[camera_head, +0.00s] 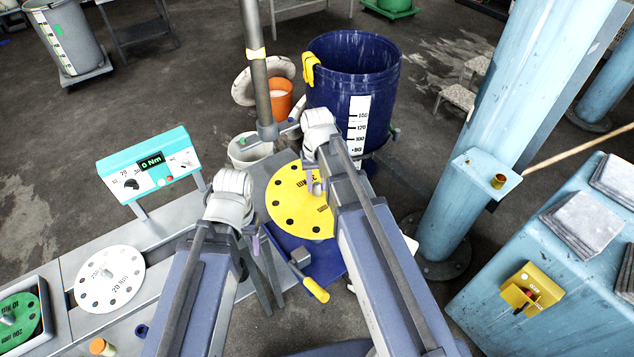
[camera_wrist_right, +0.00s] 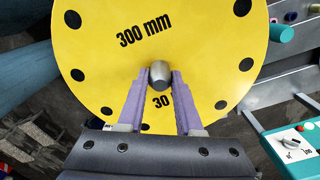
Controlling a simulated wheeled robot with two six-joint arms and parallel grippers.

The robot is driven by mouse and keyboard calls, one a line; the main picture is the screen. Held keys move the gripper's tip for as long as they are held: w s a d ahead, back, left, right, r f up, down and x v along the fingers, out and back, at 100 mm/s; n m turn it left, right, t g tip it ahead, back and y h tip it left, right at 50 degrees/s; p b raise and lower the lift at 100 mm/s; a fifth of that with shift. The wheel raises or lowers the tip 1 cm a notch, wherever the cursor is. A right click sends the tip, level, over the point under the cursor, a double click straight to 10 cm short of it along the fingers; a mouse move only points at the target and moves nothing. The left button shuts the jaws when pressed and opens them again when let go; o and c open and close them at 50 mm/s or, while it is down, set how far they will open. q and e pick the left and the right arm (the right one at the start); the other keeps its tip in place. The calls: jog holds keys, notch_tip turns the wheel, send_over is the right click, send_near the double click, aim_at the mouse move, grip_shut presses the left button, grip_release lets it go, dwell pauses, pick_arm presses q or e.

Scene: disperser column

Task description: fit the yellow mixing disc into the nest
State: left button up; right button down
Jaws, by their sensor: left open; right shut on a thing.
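The yellow mixing disc (camera_head: 286,207) is a flat round plate with black holes around its rim. My right gripper (camera_head: 316,183) is shut on the grey knob at its centre. The right wrist view shows the purple fingers on either side of the knob (camera_wrist_right: 160,75), with "300 mm" and "30" printed on the disc (camera_wrist_right: 205,45). The disc hangs over or rests on the area beside the grey post; I cannot tell which. My left gripper (camera_head: 255,243) is open and empty, left of and below the disc. I cannot pick out the nest with certainty.
A white disc marked 20 Nm (camera_head: 110,279) and a green disc (camera_head: 18,318) are on the left bench. A torque display box (camera_head: 150,165) stands behind them. A blue drum (camera_head: 352,75) is behind the yellow disc. A yellow-handled lever (camera_head: 314,289) is in front.

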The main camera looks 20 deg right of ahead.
aim_at(317, 199)
jog(key=shift+f, duration=0.15)
jog(key=shift+f+b, duration=3.45)
jog(key=shift+b, duration=0.05)
jog(key=shift+f+b, duration=0.85)
jog(key=shift+b, duration=0.05)
jog(key=c, duration=0.5)
grip_release()
jog(key=shift+r, duration=0.1)
notch_tip(317, 199, up, 8)
jog(key=p, duration=0.8)
jog(key=shift+f, duration=0.2)
